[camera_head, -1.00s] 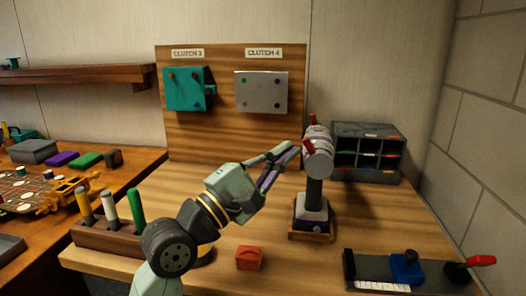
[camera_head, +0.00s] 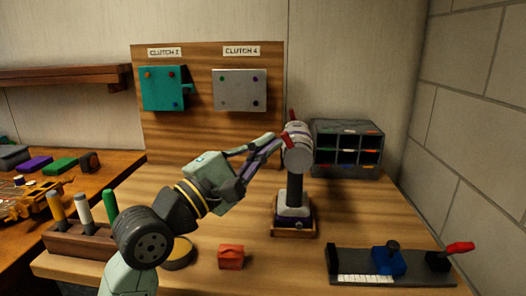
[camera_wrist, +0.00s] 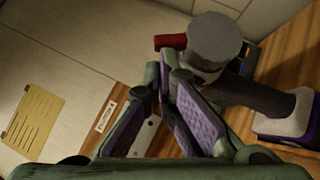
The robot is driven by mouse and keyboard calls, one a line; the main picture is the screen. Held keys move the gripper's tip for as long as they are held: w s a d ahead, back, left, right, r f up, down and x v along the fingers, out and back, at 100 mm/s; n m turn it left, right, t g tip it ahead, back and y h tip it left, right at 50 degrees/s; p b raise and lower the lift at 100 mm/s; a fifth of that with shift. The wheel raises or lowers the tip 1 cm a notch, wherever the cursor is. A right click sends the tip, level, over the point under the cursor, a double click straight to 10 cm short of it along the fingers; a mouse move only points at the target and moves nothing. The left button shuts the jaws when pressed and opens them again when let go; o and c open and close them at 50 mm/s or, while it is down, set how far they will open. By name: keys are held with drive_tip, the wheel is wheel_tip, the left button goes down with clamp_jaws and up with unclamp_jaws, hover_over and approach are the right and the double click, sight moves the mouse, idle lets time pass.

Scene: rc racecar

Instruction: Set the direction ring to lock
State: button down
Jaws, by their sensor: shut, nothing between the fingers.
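The upright tool (camera_head: 298,155) has a pale grey, barrel-shaped head on a dark handle. It stands in a wooden-edged base (camera_head: 293,231) on the bench. Red tabs (camera_head: 287,139) stick out from the head's left side and top. In the wrist view the grey round end (camera_wrist: 214,42) and one red tab (camera_wrist: 170,41) show. I cannot make out a separate direction ring or any lock mark. My gripper (camera_head: 280,141) is shut and empty, its tips close to the left of the head. In the wrist view its purple-padded fingers (camera_wrist: 165,76) lie just below the red tab; contact is unclear.
A board with a teal box (camera_head: 163,88) and a grey plate (camera_head: 240,90) stands behind. A dark cubby organizer (camera_head: 347,148) is behind right. A red block (camera_head: 231,257), a marker rack (camera_head: 78,240) and a lever fixture (camera_head: 390,265) lie in front. Bench right of the tool is fairly clear.

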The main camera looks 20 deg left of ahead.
drive_tip(key=shift+d+r+m+g+b, duration=0.1)
drive_tip(key=shift+m+g+b, duration=0.25)
drive_tip(key=shift+b, duration=0.3)
drive_tip(key=shift+w+d+r+m+g+y+b, duration=0.15)
drive_tip(key=shift+d+r+m+g+b, duration=0.2)
drive_tip(key=shift+r+m+g+b, duration=0.35)
drive_tip(key=shift+w+d+r+m+g+y+b, duration=0.15)
drive_tip(key=shift+d+r+m+g+b, duration=0.25)
drive_tip(key=shift+m+g+b, duration=0.6)
drive_tip(key=shift+s+t, duration=0.1)
drive_tip(key=shift+t, duration=0.15)
drive_tip(key=shift+a, duration=0.1)
